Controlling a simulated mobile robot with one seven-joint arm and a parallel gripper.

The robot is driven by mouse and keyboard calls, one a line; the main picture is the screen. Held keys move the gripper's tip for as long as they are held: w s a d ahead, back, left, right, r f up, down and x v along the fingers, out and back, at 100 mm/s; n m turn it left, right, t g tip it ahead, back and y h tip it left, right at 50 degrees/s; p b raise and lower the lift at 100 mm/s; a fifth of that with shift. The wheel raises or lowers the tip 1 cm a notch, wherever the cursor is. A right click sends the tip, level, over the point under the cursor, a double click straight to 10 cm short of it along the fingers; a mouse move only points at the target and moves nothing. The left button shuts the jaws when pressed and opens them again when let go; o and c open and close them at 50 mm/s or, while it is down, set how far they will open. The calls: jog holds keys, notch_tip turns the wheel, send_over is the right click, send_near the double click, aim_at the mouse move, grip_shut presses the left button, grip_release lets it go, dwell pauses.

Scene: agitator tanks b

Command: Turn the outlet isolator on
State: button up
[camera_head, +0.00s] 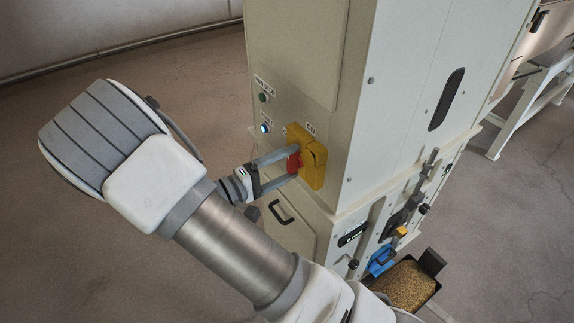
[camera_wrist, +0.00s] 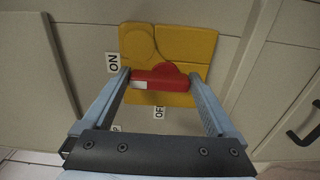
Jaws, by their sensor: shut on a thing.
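The outlet isolator is a yellow plate (camera_head: 318,167) on the corner of the beige cabinet, with a red handle (camera_head: 294,163). In the wrist view the yellow plate (camera_wrist: 185,42) fills the upper middle, and the red handle (camera_wrist: 165,77) lies across its lower part. An ON label (camera_wrist: 112,62) is left of the plate and an OFF label (camera_wrist: 158,112) is below it. My gripper (camera_wrist: 160,76) is shut on the red handle, one fingertip at each end of it. It also shows in the head view (camera_head: 292,161), reaching in from the left.
A green button (camera_head: 264,97) and a lit blue-white lamp (camera_head: 265,128) sit left of the isolator. A black cabinet handle (camera_head: 281,212) is below. A grain-filled tray (camera_head: 405,286) stands at the lower right. Open floor lies to the left.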

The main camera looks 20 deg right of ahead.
jog(key=shift+a, duration=0.1)
jog(key=o, duration=1)
jog(key=p+v, duration=0.3)
jog(key=v, duration=1.4)
jog(key=shift+a, duration=0.2)
jog(key=shift+d+r, duration=0.1)
